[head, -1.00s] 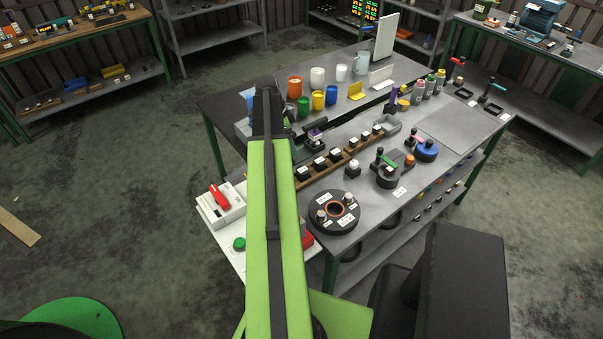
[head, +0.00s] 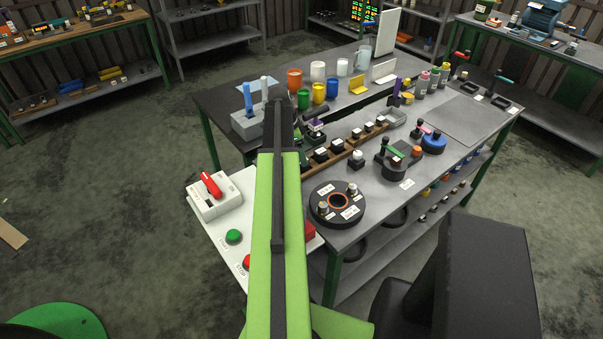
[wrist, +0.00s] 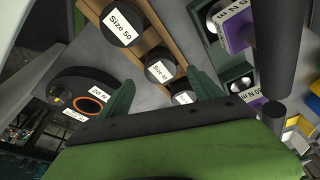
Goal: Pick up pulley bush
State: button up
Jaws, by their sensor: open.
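A wooden rack (head: 345,156) on the grey table holds a row of black round pieces with white labels. In the wrist view, a large piece marked Size 50 (wrist: 123,26), a middle piece (wrist: 160,72) and a small piece (wrist: 183,97) sit in the rack (wrist: 157,36). These look like the bushes; I cannot tell which one is the pulley bush. My gripper (wrist: 163,96) is open and empty, its two dark green fingers spread, with the rack's smaller pieces showing between and beyond them. In the head view my arm hides the gripper.
A black disc (head: 323,217) with an orange ring stands near the table's front corner. Purple labelled blocks (wrist: 235,30) in a green holder stand beside the rack. A grey block (head: 245,128) with upright handles, coloured cups and a white switch panel (head: 205,228) surround my arm.

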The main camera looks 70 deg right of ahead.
jog(key=b+x, duration=0.5)
jog(key=shift+w+f, duration=0.2)
jog(key=shift+r, duration=0.2)
jog(key=shift+c, duration=0.3)
grip_shut()
